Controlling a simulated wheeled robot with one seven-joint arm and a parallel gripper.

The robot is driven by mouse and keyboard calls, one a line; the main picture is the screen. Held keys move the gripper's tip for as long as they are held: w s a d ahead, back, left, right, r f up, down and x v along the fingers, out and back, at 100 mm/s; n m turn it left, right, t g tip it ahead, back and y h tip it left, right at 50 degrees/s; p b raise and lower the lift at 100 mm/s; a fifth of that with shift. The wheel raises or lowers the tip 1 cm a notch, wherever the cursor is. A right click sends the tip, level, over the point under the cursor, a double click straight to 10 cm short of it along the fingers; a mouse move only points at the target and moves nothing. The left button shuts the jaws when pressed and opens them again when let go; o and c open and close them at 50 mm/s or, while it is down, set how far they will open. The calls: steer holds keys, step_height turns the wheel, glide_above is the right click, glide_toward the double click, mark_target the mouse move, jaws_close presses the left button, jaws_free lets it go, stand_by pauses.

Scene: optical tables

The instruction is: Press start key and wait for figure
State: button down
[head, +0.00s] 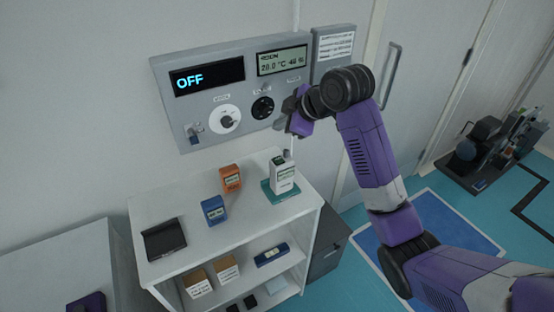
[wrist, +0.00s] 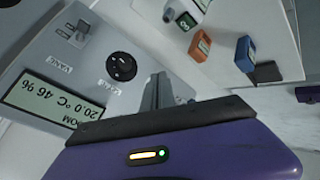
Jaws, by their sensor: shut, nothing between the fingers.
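A grey control panel (head: 200,132) is on the wall above a white shelf. Its left display (head: 207,77) reads OFF in blue letters. Its right display (head: 282,60) shows a room reading of about 20.0 °C and 46 %; it also shows upside down in the wrist view (wrist: 50,95). Below are a white dial (head: 226,119) and a black knob (head: 263,107), which also shows in the wrist view (wrist: 121,66). My gripper (head: 281,122) is shut and empty at the panel's lower right. Its fingers show in the wrist view (wrist: 157,90). The start key is hidden or not identifiable; contact cannot be told.
On the shelf top (head: 180,205) stand an orange device (head: 230,178), a blue device (head: 213,211), a white device (head: 283,174) on a teal mat and a black tray (head: 164,240). A key-like switch (head: 193,133) sits at the panel's lower left.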

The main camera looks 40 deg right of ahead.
mark_target(281, 160)
steer(key=shift+f, duration=0.15)
step_height(281, 160, down, 8)
steer(key=b, duration=0.6)
steer(key=shift+f, duration=0.25)
steer(key=shift+f, duration=0.1)
stand_by(1.6)
steer(key=shift+f+b, duration=0.3)
steer(key=shift+b, duration=0.05)
steer(key=shift+f, duration=0.45)
stand_by(0.6)
steer(key=shift+r, duration=0.1)
steer(key=shift+r+p, duration=0.5)
steer(key=shift+r, duration=0.25)
steer(key=shift+r, duration=0.15)
steer(key=shift+r+p, duration=2.05)
steer(key=shift+r, duration=0.3)
